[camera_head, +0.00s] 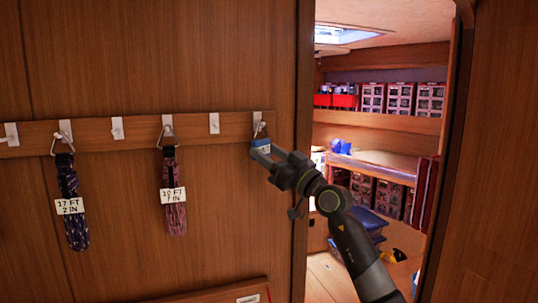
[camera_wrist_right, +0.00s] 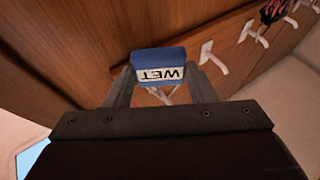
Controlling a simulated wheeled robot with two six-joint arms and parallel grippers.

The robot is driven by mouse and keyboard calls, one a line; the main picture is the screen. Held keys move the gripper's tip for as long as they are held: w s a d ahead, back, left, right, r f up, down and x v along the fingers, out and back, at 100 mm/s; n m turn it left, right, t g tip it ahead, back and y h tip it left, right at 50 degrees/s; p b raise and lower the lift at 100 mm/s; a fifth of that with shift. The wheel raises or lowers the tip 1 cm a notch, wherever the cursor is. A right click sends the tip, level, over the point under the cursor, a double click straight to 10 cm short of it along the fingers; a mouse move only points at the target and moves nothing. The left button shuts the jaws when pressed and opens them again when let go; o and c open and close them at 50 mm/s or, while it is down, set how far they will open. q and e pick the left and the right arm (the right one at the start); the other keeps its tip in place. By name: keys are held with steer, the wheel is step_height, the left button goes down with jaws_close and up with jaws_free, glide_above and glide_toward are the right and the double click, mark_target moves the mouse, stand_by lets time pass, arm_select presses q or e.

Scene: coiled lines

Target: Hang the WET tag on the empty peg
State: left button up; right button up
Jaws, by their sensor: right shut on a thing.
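My right gripper (camera_head: 264,151) is shut on the blue WET tag (camera_head: 260,145) just below the rightmost peg (camera_head: 258,121) of the wall rail. In the right wrist view, the tag (camera_wrist_right: 159,68) sits between the fingertips (camera_wrist_right: 159,80), its white WET label upside down in the picture. A pale wire shape, perhaps a hanger, shows near the tag and that peg. I cannot tell whether it is around the peg or only beside it. Two other pegs, one mid-rail (camera_head: 214,123) and one further left (camera_head: 117,128), hold nothing. My left gripper is not in view.
Coiled lines hang from the rail (camera_head: 90,132): a purple-red one (camera_head: 175,205) and a dark blue one (camera_head: 75,228), both with white tags. An open doorway to the right shows shelves with boxes (camera_head: 400,100). A wooden ledge (camera_head: 225,291) lies below the rail.

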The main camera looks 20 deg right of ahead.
steer(key=o, duration=1)
